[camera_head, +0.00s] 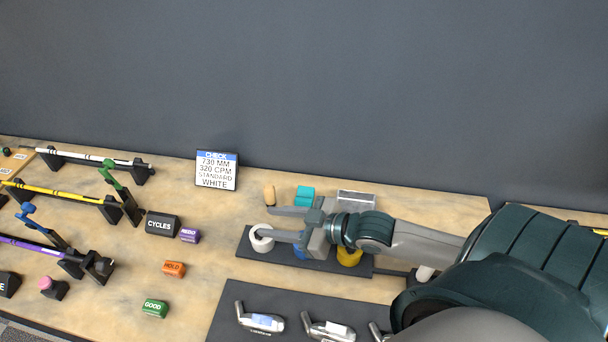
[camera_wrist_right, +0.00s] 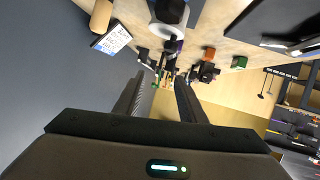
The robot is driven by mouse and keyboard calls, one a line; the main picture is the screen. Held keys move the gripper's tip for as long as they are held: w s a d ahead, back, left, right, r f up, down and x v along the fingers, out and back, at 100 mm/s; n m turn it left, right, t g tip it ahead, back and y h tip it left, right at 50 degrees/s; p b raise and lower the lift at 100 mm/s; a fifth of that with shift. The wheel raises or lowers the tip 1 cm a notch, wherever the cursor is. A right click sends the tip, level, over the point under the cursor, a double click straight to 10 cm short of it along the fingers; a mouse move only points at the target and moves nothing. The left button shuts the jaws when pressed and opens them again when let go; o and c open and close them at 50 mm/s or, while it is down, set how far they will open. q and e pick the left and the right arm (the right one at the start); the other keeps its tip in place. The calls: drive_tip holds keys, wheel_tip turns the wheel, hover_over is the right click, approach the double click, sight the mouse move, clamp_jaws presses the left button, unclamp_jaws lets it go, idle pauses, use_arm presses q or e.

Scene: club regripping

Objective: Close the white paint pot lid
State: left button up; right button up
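The white paint pot (camera_head: 262,243) stands at the left end of a dark tray (camera_head: 247,254). It looks like a white ring with a darker middle; I cannot tell how its lid sits. It also shows at the top of the right wrist view (camera_wrist_right: 167,31), beyond the fingertips. My right gripper (camera_head: 271,222) reaches in from the right, over the tray, its two fingers apart and pointing left. One finger is close to the pot's top; contact cannot be told. The right wrist view shows the gripper (camera_wrist_right: 156,84) with nothing between its fingers. My left gripper is out of view.
A blue pot (camera_head: 300,253) and a yellow pot (camera_head: 349,257) share the tray, partly under my right gripper. A tan cylinder (camera_head: 269,195) and a teal block (camera_head: 305,195) stand behind. Club heads (camera_head: 262,321) lie on a dark mat in front. A sign (camera_head: 216,171) stands behind left.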

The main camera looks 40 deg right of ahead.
drive_tip(key=r+b+v, duration=0.1)
drive_tip(key=b+v, duration=0.1)
drive_tip(key=v, duration=0.6)
drive_tip(key=shift+w+d+r, duration=0.15)
drive_tip(key=shift+w+d, duration=0.05)
drive_tip(key=shift+w, duration=0.2)
idle(0.4)
